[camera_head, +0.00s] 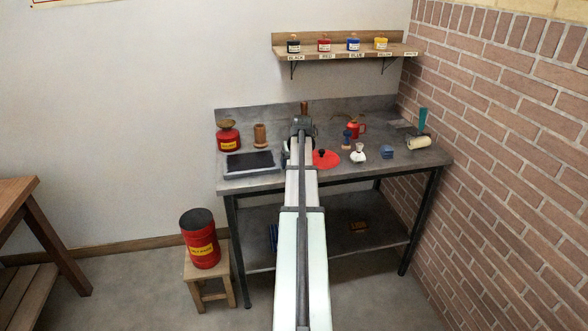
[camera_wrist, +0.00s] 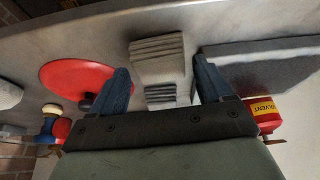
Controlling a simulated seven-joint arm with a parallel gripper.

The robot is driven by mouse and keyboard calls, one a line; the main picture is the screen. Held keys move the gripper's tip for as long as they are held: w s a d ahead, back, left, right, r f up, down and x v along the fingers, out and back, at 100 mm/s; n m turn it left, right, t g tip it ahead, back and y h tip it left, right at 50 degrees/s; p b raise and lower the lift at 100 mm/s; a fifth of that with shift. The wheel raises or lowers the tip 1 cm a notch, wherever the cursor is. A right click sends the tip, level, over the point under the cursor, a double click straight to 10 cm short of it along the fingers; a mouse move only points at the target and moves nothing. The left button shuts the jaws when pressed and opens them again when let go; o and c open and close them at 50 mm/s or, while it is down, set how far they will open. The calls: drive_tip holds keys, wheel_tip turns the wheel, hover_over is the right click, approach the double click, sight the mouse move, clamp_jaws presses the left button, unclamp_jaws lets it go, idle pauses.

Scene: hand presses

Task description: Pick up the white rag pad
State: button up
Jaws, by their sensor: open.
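The white rag pad (camera_wrist: 158,60) shows in the wrist view as a pale grey-white folded stack on the bench top. It lies between a red disc and a dark slab. My gripper (camera_wrist: 163,86) is open, with one blue-grey finger towards each side of the pad. The pad appears in the gap between the fingers; whether they touch it I cannot tell. In the head view my arm covers most of that spot, and the pad cannot be made out clearly.
The red disc (camera_head: 326,159) with a dark knob is right of my arm and the dark slab (camera_head: 250,163) is left. A red solvent can (camera_head: 228,136) stands at the back left. A white knobbed object (camera_head: 358,153) and a blue folded pad (camera_head: 387,152) are farther right.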

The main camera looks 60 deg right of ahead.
drive_tip(key=shift+x, duration=1)
drive_tip(key=shift+c, duration=0.2)
drive_tip(key=c, duration=0.7)
drive_tip(key=shift+r, duration=0.2)
wheel_tip(320, 180, up, 10)
drive_tip(key=shift+f, duration=0.1)
